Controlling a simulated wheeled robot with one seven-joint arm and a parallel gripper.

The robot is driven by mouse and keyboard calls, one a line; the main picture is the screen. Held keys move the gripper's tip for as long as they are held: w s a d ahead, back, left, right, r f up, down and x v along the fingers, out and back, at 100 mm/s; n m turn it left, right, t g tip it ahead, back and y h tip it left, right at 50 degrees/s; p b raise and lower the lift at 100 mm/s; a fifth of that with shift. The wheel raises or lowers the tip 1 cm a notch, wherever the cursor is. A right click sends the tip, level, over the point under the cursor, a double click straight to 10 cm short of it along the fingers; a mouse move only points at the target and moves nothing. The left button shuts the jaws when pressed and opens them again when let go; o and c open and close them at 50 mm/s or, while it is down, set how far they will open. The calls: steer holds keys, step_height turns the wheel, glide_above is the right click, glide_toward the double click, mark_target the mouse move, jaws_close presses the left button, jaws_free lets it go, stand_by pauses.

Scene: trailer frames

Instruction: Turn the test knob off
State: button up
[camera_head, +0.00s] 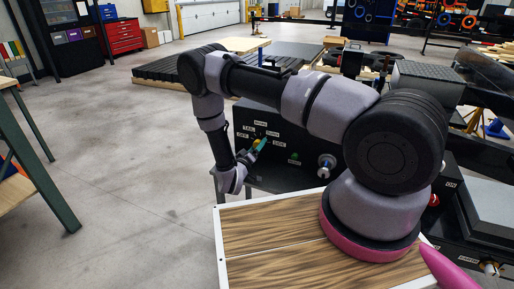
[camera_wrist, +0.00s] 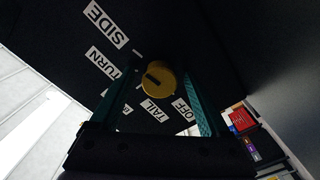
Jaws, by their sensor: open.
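The test knob (camera_wrist: 158,80) is a round gold knob with a dark slot, on a black panel (camera_wrist: 205,30). Labels around it read SIDE (camera_wrist: 106,24), TURN (camera_wrist: 103,63), TAIL (camera_wrist: 154,111) and OFF (camera_wrist: 182,109); another label is partly hidden. The slot slants towards the upper left in the wrist view, on the SIDE and TURN side, away from OFF. My gripper (camera_wrist: 157,84) is open, its teal fingers on either side of the knob; whether they touch it I cannot tell. In the head view my gripper (camera_head: 256,147) is at the labelled panel and largely covers the knob.
The black box (camera_head: 285,140) also carries a green button (camera_head: 295,158) and a silver and blue fitting (camera_head: 326,165). A wood-topped surface (camera_head: 265,225) lies below my arm. A green-legged table (camera_head: 45,165) stands at the left. The floor between is clear.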

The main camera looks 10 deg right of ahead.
steer(key=shift+w, duration=0.1)
jaws_close()
